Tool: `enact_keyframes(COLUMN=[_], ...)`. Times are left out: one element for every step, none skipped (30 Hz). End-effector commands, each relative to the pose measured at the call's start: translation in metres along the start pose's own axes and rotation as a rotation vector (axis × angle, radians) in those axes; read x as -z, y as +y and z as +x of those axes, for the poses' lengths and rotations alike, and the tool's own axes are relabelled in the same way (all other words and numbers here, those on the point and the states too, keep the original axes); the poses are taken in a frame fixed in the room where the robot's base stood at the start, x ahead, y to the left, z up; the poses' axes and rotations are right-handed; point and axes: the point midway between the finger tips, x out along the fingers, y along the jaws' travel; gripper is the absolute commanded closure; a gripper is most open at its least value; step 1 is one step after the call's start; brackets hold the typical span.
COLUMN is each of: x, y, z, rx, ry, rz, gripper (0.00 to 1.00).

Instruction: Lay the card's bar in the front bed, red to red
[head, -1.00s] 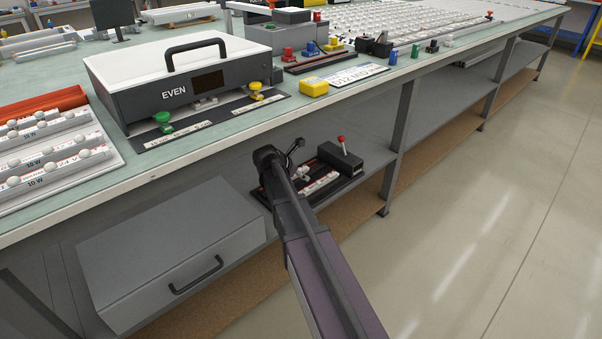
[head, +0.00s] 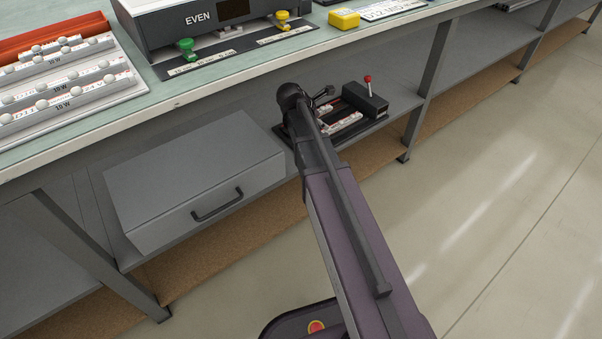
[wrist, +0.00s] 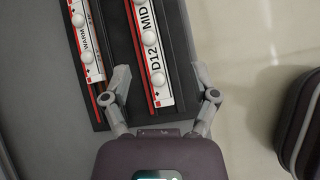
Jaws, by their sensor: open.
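On the lower shelf a black fixture (head: 376,124) with a red-knobbed lever (head: 368,80) holds two white bars with round white domes. In the wrist view one bar (wrist: 156,65) reads "D12 MID", with a red stripe along its left edge. The other bar (wrist: 88,45) reads "WARM" and lies to its left. My gripper (wrist: 160,72) is open above the fixture, its fingers on either side of the "D12 MID" bar's near end. I cannot tell contact or height. The card (head: 392,10) lies on the bench top, its print too small to read surely.
The bench top overhangs the shelf. A grey drawer box (head: 195,180) stands on the shelf to the left, and a bench leg (head: 428,85) to the right. On top are the "EVEN" device (head: 165,28), a yellow block (head: 343,18) and a tray of bars (head: 130,92).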

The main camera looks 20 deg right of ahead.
Motion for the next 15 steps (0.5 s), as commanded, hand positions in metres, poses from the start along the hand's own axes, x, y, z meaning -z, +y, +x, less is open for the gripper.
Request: enact_keyframes(x=[0.006,0.010,0.016,0.020,0.024,0.030,0.035,0.039,0.045,0.050,0.054,0.060,0.064,0.068,0.074], y=[-0.011,-0.016,-0.023,-0.029,-0.034,-0.041,-0.047,-0.052,-0.059,-0.065,-0.070,-0.077,-0.083,-0.088,-0.095], z=[-0.003,-0.005,-0.007,-0.009,-0.011,-0.014,-0.016,-0.018,-0.021,-0.023,-0.025,-0.029,-0.031,-0.034,-0.037], rx=[0.007,0.012,0.022,0.031,0.040,0.054,0.066,0.079,0.097,0.111,0.127,0.150,0.167,0.185,0.211], ry=[0.025,0.041,0.064,0.082,0.099,0.123,0.141,0.157,0.179,0.196,0.210,0.230,0.245,0.258,0.275], rz=[0.063,0.108,0.171,0.218,0.269,0.336,0.385,0.435,0.502,0.550,0.600,0.665,0.712,0.761,0.825], gripper=[0.24,0.24,0.24,0.24,0.24,0.24,0.24,0.24,0.24,0.24,0.24,0.24,0.24,0.24,0.24])
